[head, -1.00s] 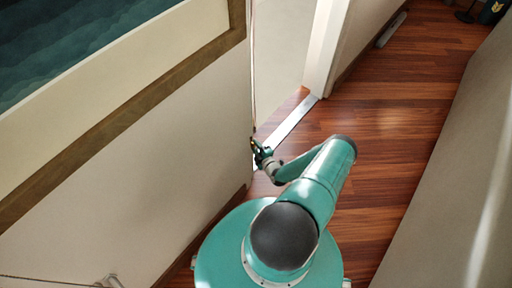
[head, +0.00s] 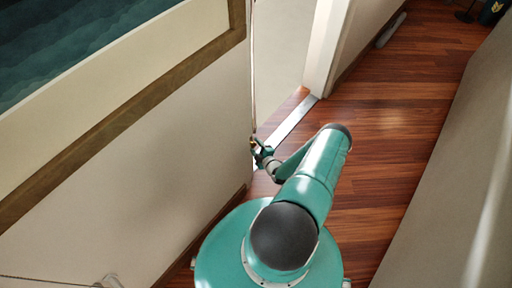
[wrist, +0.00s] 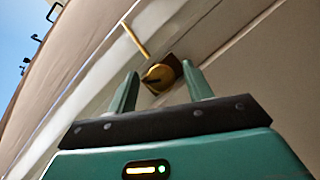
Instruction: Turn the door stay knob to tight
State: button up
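A round brass knob (wrist: 157,78) on a dark square plate shows in the wrist view, on a pale surface. A thin yellow rod (wrist: 136,38) slants up and left from near it. My gripper (wrist: 160,69) is open, with one green finger on each side of the knob in the picture. The knob shows in the gap beyond the fingertips, and no contact is visible. I cannot tell how far off it is. In the head view my gripper (head: 260,150) is small, beside the edge of the pale wall or door panel; the knob cannot be made out there.
A pale panel with a brown trim strip (head: 130,107) fills the left. A doorway with a metal threshold strip (head: 291,119) lies just beyond my gripper. Reddish wood floor (head: 400,110) is clear to the right, bounded by a grey wall (head: 455,200).

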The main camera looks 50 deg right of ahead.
jog(key=v, duration=1.3)
jog(key=shift+s, duration=0.4)
jog(key=shift+w+a, duration=0.1)
jog(key=shift+a, duration=0.1)
